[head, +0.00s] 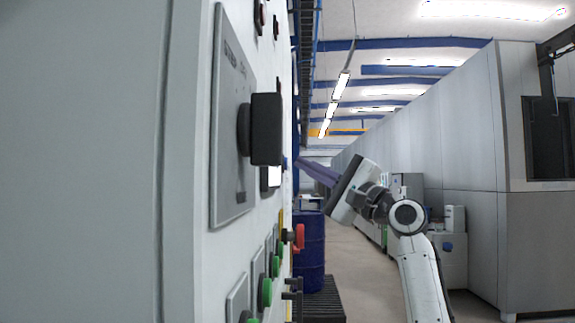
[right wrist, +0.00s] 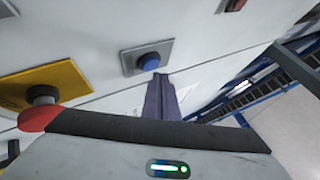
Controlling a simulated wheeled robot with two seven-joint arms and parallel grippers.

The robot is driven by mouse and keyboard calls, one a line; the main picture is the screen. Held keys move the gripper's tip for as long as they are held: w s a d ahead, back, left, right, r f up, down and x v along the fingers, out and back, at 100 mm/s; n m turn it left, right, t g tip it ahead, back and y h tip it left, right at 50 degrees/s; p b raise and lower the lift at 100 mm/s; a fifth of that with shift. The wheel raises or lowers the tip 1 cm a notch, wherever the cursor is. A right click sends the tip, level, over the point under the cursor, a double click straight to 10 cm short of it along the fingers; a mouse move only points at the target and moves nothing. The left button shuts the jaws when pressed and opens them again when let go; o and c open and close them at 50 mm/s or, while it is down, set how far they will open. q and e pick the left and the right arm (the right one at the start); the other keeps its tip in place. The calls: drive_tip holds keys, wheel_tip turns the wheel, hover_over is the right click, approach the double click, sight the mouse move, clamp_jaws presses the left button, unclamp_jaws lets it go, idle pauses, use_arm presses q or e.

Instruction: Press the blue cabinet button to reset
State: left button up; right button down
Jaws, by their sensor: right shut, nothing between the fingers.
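The blue button (right wrist: 149,62) sits on a grey square plate on the white cabinet face in the right wrist view. In the head view the blue button (head: 284,163) shows edge-on as a small blue bump on the cabinet. My right gripper (head: 300,164) reaches in from the right with its purple-grey fingers pointing at it. In the right wrist view the closed fingers (right wrist: 159,80) end just below and right of the button. The tips are very close to it; I cannot tell whether they touch. My left gripper is not in view.
A red emergency knob (right wrist: 40,117) on a yellow plate (right wrist: 62,80) stands near the blue button. A large black rotary switch (head: 265,130) juts from the cabinet, with green buttons (head: 265,290) lower down. A blue drum (head: 309,250) stands beyond. The aisle at right is open.

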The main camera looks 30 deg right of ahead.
drive_tip(key=shift+s+d, duration=0.45)
drive_tip(key=shift+d, duration=0.3)
drive_tip(key=shift+s+d, duration=0.45)
drive_tip(key=shift+d, duration=0.25)
drive_tip(key=shift+s+d, duration=0.45)
drive_tip(key=shift+d, duration=0.3)
